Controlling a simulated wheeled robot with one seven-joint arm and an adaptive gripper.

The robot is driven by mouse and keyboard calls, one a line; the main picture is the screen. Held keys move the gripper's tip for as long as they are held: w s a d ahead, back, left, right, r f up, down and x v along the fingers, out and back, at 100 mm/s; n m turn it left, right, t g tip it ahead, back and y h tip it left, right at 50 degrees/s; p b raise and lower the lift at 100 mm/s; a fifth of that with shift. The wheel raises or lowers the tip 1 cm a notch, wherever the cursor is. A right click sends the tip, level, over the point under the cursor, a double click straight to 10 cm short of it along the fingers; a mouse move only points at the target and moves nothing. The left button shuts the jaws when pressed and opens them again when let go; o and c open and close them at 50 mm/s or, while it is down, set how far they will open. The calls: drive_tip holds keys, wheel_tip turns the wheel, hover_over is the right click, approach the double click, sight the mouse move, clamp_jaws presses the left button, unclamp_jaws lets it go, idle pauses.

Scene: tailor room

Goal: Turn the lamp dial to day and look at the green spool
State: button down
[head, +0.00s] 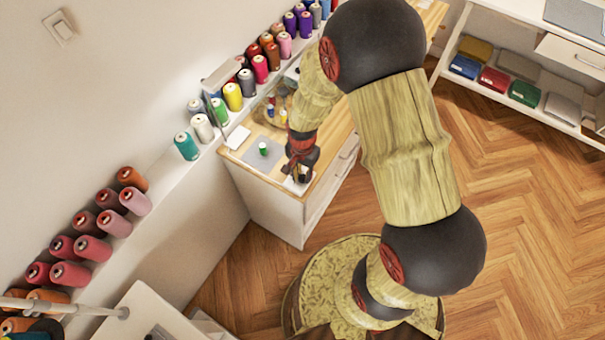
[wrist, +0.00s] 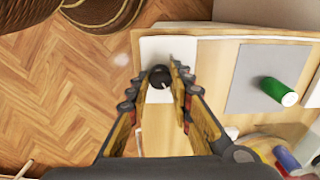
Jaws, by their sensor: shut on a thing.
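The dial (wrist: 160,76) is a round black knob with a light mark, on a white base plate (wrist: 182,48) near the table's edge. The plate's edge also shows in the head view (head: 297,187). My gripper (wrist: 156,82) is shut on the dial, with one finger on each side of it. In the head view, my gripper (head: 300,170) points down at the table corner and hides most of the dial. The green spool (wrist: 280,92) lies or stands on a grey mat (wrist: 245,75), right of the dial, apart from my gripper. It also shows in the head view (head: 263,148).
The wooden table top (wrist: 212,75) is bare between dial and mat. Several small coloured spools (wrist: 287,158) sit in a bowl-like holder beyond. A wall shelf of large thread cones (head: 233,97) runs along the table's left side. The parquet floor (head: 520,230) is open at right.

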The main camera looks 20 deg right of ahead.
sight(302, 177)
drive_tip(key=c, duration=1.6)
unclamp_jaws()
drive_tip(key=shift+r, duration=0.1)
wheel_tip(302, 177, up, 12)
drive_tip(key=shift+f, duration=0.1)
